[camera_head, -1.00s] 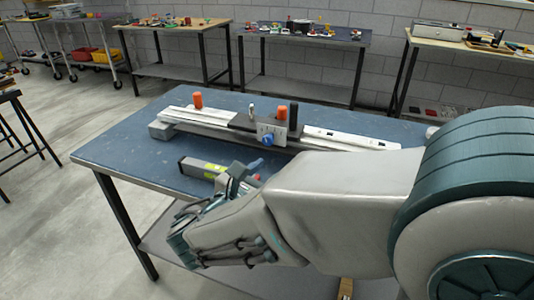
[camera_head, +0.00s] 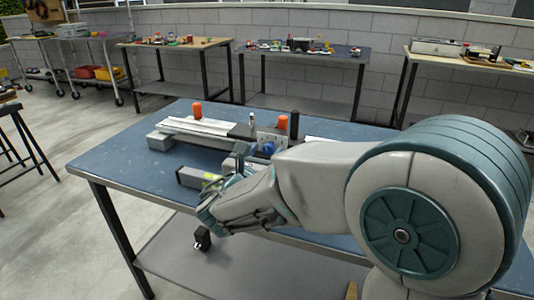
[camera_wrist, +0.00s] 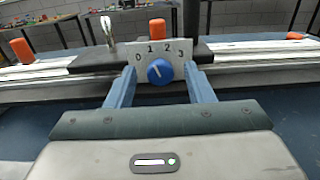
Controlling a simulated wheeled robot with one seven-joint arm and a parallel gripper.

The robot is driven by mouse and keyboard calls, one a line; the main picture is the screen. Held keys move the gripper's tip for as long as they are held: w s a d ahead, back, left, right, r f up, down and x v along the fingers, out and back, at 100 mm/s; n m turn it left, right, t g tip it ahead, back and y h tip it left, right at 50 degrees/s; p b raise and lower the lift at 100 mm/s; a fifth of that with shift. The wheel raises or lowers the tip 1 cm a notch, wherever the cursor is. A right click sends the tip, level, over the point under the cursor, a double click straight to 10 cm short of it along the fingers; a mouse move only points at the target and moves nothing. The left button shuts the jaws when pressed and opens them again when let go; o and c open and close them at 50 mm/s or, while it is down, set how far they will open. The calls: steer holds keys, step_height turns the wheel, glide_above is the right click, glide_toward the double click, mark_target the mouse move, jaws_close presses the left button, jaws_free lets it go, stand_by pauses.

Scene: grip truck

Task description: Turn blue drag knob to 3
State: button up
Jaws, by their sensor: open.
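The blue drag knob (camera_wrist: 160,71) sits on a white plate (camera_wrist: 183,50) marked 0, 1, 2 and 3, seen close in the wrist view. Its pale pointer mark appears to face up and left, between 0 and 1. My gripper (camera_wrist: 160,88) is open, with one finger on each side of the knob in the picture; I cannot tell whether they touch it. In the head view the knob (camera_head: 268,149) shows just past my arm, and my gripper (camera_head: 243,158) is partly hidden by my wrist.
The plate is on a dark carriage (camera_head: 243,131) across a pale rail (camera_head: 200,127) on the blue table (camera_head: 120,150). Orange knobs (camera_head: 197,108) (camera_head: 284,123) stand up near it. A grey device with a yellow label (camera_head: 192,178) lies in front. The table's left end is clear.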

steer(key=shift+w+d, duration=0.2)
steer(key=shift+w, duration=0.35)
